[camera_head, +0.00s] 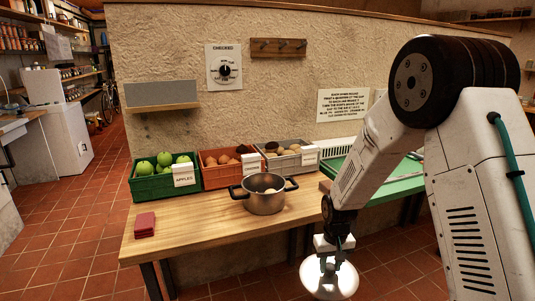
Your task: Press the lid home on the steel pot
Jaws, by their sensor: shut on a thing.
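The steel pot (265,203) stands upright and uncovered on the wooden table, with a dark handle on each side. Something pale shows inside it, too small to name. My gripper (329,262) is shut on the lid (343,283), a round pale disc, seemingly by its knob. The lid is in front of and to the right of the pot, apart from it, and looks to be off the table's front edge. The fingertips partly hide the knob.
A green crate of apples (151,188), an orange crate (224,182) and a grey crate (287,168) stand behind the pot.

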